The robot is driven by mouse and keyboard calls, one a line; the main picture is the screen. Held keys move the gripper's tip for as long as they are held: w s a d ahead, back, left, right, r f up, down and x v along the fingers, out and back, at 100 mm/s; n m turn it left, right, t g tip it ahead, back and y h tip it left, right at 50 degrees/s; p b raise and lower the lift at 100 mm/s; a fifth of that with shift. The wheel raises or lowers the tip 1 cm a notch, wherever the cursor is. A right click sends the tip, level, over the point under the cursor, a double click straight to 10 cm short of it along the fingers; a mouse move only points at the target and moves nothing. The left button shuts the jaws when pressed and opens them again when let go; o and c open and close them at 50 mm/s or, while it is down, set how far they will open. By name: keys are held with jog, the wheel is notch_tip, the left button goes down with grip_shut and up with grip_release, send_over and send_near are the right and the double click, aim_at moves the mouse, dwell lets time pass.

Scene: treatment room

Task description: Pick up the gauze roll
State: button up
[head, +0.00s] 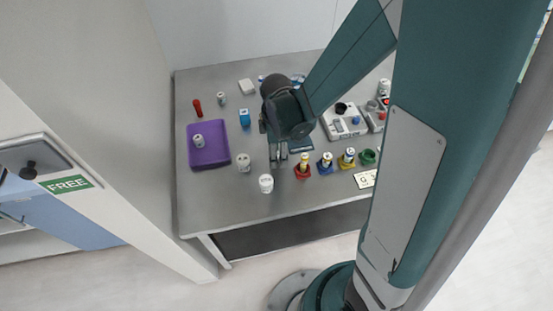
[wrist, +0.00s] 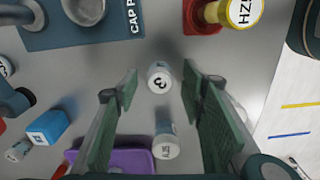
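My gripper (head: 278,160) is open above the table, left of the row of coloured holders. In the wrist view its two green fingers (wrist: 160,88) stand wide apart. A small white cylinder marked 3 (wrist: 158,77) shows between the fingertips, untouched. A grey-white lettered cylinder (wrist: 166,148) stands beyond them near the purple tray. In the head view, a plain white short cylinder (head: 266,184) stands near the front edge and a greyer one (head: 243,162) stands left of my gripper. I cannot tell for sure which is the gauze roll. The plain white one looks most like it.
A purple tray (head: 209,155) holding a small cylinder lies at the left. Holders with vials (head: 325,163) stand close on the right. The table's front left (head: 215,212) is clear.

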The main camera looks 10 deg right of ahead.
jog(key=shift+f, duration=0.75)
jog(key=shift+c, duration=0.2)
jog(key=c, duration=0.8)
